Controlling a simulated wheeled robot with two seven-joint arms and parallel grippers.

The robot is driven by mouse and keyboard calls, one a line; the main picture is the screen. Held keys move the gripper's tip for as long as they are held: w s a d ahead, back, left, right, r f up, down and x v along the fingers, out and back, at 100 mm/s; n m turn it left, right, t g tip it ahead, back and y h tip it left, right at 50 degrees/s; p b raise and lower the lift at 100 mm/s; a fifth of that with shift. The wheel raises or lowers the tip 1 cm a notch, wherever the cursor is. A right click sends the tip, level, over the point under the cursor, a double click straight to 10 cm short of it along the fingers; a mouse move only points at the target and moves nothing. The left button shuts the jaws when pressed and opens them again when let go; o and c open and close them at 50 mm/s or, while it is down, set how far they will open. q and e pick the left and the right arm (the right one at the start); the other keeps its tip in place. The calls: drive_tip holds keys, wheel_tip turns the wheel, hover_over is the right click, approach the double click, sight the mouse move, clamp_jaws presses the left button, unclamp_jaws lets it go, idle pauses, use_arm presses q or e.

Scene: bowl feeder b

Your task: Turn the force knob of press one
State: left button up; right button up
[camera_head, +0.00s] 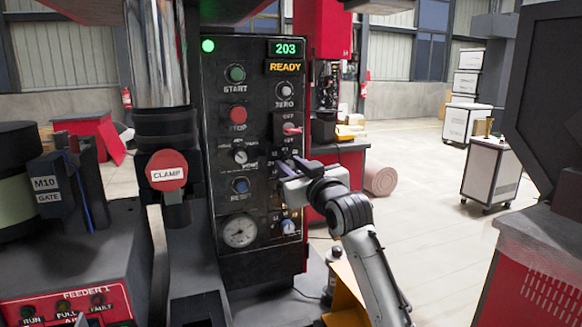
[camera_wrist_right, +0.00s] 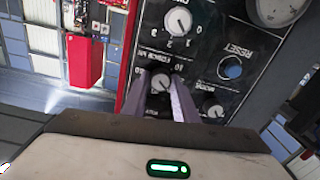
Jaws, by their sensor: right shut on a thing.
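The press control panel (camera_head: 262,205) stands upright in the middle of the head view, with a 203 readout and a READY sign. My right gripper (camera_head: 288,166) reaches its right-hand column from the right. In the right wrist view, where the panel appears upside down, the force knob (camera_wrist_right: 161,83) is a small round knob with a numbered dial, labelled FORCE kN. The fingers of my right gripper (camera_wrist_right: 164,85) are on either side of this knob and shut on it. My left gripper is not in view.
Close by are the mode knob (camera_head: 240,156), blue RESET button (camera_head: 241,185), red-handled switch (camera_head: 291,129), lower selector knob (camera_head: 288,227) and pressure gauge (camera_head: 240,232). A red CLAMP knob (camera_head: 167,171) is to the left. Open floor (camera_head: 425,200) lies to the right.

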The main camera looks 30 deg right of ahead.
drive_tip(key=shift+m, duration=0.6)
drive_tip(key=o, duration=1.1)
drive_tip(key=shift+c, duration=0.2)
drive_tip(key=shift+s, duration=0.15)
drive_tip(key=b+v, duration=0.1)
drive_tip(key=v, duration=0.9)
drive_tip(key=shift+b, duration=0.35)
